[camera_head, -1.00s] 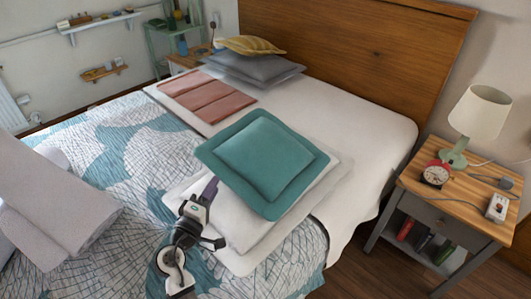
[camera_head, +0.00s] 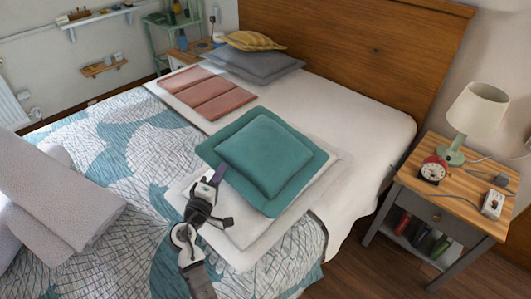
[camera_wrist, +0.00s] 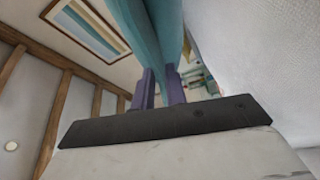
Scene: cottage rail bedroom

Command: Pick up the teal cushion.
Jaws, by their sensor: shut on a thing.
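The teal cushion (camera_head: 264,154) is square with a wide flat border. In the head view it is over the white pillows on the bed, its near left edge at my gripper. My gripper (camera_head: 217,176) is shut on that edge. In the wrist view the teal cushion (camera_wrist: 150,35) rises between the two purple fingers of my gripper (camera_wrist: 160,88). Whether the cushion's underside touches the pillow beneath is hidden.
White pillows (camera_head: 240,234) lie under the cushion. A folded pink cloth (camera_head: 212,92), a grey pillow (camera_head: 250,66) and a yellow cushion (camera_head: 250,40) lie farther back. A nightstand (camera_head: 462,190) with a lamp (camera_head: 472,110) and red clock stands at right. Light rolled bedding (camera_head: 65,200) is at left.

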